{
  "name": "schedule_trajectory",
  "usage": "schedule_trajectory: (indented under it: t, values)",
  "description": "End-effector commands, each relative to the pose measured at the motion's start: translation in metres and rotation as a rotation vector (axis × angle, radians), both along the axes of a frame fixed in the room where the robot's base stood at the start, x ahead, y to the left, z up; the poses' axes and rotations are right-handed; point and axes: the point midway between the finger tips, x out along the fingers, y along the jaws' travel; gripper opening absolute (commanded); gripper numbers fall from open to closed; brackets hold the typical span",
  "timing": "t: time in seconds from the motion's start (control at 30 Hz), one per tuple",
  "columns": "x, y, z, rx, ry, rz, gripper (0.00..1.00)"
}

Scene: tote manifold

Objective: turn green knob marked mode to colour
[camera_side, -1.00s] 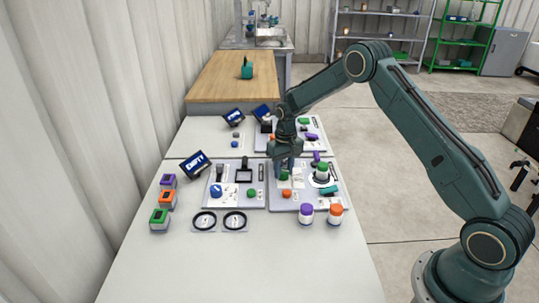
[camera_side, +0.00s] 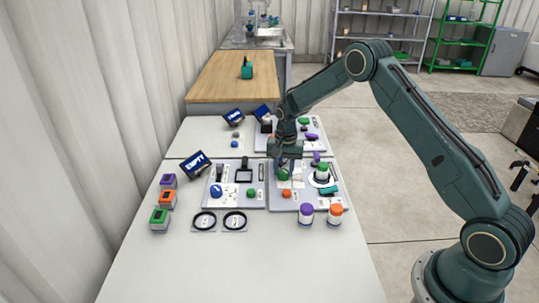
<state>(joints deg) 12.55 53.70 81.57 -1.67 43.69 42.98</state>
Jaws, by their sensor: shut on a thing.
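My gripper (camera_side: 284,167) points down over the left part of the right-hand panel (camera_side: 308,207). It is shut on a green knob (camera_side: 283,175), which shows just below the fingertips. The knob's markings and the way it points are too small to read. A smaller green knob (camera_side: 251,192) sits on the left-hand panel, apart from my gripper. Another green-topped part (camera_side: 323,169) stands on a white round base at the right of the right-hand panel.
An orange knob (camera_side: 287,193) sits just in front of my gripper. Purple-topped (camera_side: 306,214) and orange-topped (camera_side: 336,213) jars stand at the panel's front edge. The left-hand panel (camera_side: 220,202) carries a blue knob (camera_side: 216,190). The front of the table (camera_side: 250,270) is clear.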

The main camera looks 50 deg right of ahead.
Motion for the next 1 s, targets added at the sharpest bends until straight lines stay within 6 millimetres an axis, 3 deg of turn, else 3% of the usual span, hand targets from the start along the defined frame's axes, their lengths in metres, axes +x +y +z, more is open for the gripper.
schedule_trajectory:
  t: [0.4, 0.43, 0.5, 0.53, 1.0]
  values:
    - [0.0008, -0.0005, 0.0013, -0.001, -0.003, -0.013, 0.11]
    - [0.0009, -0.0005, 0.0013, -0.001, -0.003, -0.012, 0.39]
    - [0.0008, -0.0005, 0.0012, -0.001, -0.003, -0.012, 0.53]
    - [0.0008, -0.0004, 0.0011, -0.001, -0.003, -0.012, 0.56]
    - [0.0005, -0.0004, 0.0069, 0.0, -0.003, -0.01, 0.56]
